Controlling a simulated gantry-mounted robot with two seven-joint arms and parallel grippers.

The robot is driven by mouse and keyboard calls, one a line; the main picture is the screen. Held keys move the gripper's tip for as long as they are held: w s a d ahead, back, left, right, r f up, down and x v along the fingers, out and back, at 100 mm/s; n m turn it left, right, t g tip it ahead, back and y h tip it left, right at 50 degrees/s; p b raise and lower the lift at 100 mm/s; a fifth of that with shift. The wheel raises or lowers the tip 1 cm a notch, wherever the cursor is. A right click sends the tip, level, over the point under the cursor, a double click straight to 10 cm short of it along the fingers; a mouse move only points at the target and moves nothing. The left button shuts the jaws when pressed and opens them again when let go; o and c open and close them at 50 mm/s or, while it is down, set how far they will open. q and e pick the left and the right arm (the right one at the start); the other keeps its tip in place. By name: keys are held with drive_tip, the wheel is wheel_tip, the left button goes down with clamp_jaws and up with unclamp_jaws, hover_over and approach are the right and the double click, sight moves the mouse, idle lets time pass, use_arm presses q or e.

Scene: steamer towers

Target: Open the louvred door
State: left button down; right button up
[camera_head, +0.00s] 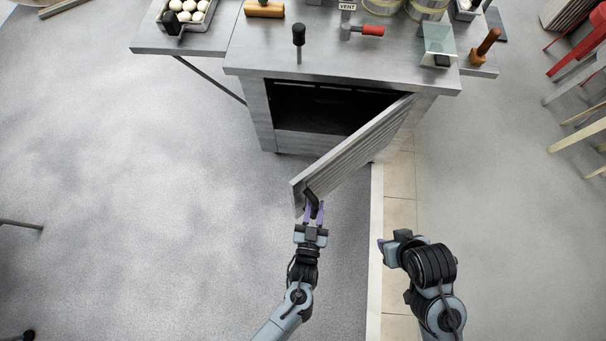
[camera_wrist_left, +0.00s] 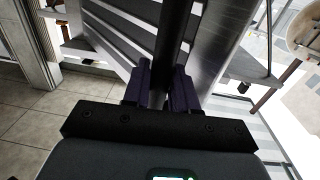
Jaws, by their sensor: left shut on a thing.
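The louvred door (camera_head: 355,150) of the steel cabinet stands wide open in the head view, swung out from its right-hand side. Its slats also show in the left wrist view (camera_wrist_left: 122,32). A dark upright handle (camera_head: 311,199) sits near the door's free edge. My left gripper (camera_head: 315,211) is shut on this handle (camera_wrist_left: 175,35), with its purple fingers on either side of it. My right gripper (camera_head: 381,244) is apart from the door, at the lower right, and its finger opening cannot be made out.
The cabinet's dark interior (camera_head: 325,108) is exposed. The floor left of the door is clear. A red chair (camera_head: 580,50) stands far right.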

use_arm(q)
drive_tip(key=shift+s+d+f, duration=0.1)
drive_tip(key=shift+s+d, duration=0.2)
drive_tip(key=shift+d, duration=0.15)
use_arm(e)
drive_tip(key=shift+a, duration=0.1)
use_arm(q)
drive_tip(key=c, duration=1.3)
unclamp_jaws()
drive_tip(key=shift+o, duration=1)
drive_tip(key=shift+w, duration=0.15)
drive_tip(key=shift+o, duration=0.4)
drive_tip(key=shift+w+d, duration=0.15)
drive_tip(key=shift+d, duration=0.1)
drive_tip(key=s+a+p, duration=0.1)
drive_tip(key=s+a, duration=0.1)
drive_tip(key=s, duration=0.8)
drive_tip(key=shift+s+p, duration=0.35)
drive_tip(key=shift+p, duration=0.05)
use_arm(e)
drive_tip(key=shift+w+d+r, duration=0.1)
drive_tip(key=shift+d+r, duration=0.05)
drive_tip(key=shift+r, duration=0.35)
drive_tip(key=shift+w+d+r, duration=0.1)
drive_tip(key=shift+r, duration=0.35)
